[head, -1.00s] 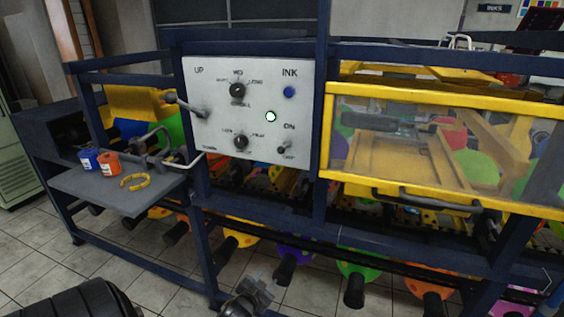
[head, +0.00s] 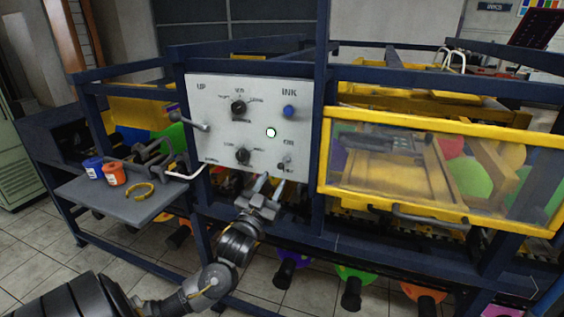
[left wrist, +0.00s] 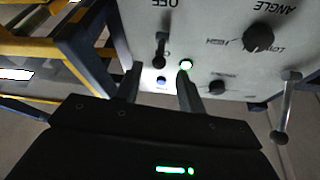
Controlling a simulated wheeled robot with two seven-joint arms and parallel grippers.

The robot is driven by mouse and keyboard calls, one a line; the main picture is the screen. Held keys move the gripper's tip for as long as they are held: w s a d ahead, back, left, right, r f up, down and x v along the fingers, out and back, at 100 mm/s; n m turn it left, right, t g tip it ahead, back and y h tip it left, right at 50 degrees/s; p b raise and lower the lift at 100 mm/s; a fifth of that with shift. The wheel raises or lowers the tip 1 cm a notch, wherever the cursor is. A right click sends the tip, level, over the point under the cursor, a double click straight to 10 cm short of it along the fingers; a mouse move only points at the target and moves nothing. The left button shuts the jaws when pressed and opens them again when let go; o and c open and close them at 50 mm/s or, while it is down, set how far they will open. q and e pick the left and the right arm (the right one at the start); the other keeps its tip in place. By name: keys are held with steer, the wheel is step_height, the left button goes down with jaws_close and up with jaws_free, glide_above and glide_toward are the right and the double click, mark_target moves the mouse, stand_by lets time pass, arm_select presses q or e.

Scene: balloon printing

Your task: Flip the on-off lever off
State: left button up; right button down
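The on-off lever (head: 283,167) is a small dark lever at the lower right of the white control panel (head: 222,131), under the ON label. In the left wrist view the panel appears upside down, and the lever (left wrist: 160,50) points from its base away from the OFF label, toward the ON side. My left gripper (head: 269,185) is open just below and in front of the lever. In the left wrist view its fingers (left wrist: 158,80) stand on either side of the lever's line, apart and empty. Contact cannot be told. My right gripper is out of view.
The panel also carries a blue button (head: 289,112), a lit round lamp (head: 271,132), two black knobs and a side lever (head: 192,120). A yellow-framed clear cover (head: 400,170) is to the right. A grey shelf (head: 110,198) with ink bottles and a yellow ring is to the left.

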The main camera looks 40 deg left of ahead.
mark_target(282, 163)
arm_select(q)
steer(key=p+x, duration=0.2)
steer(key=x, duration=0.5)
steer(key=shift+w, duration=0.1)
steer(key=shift+c, duration=0.5)
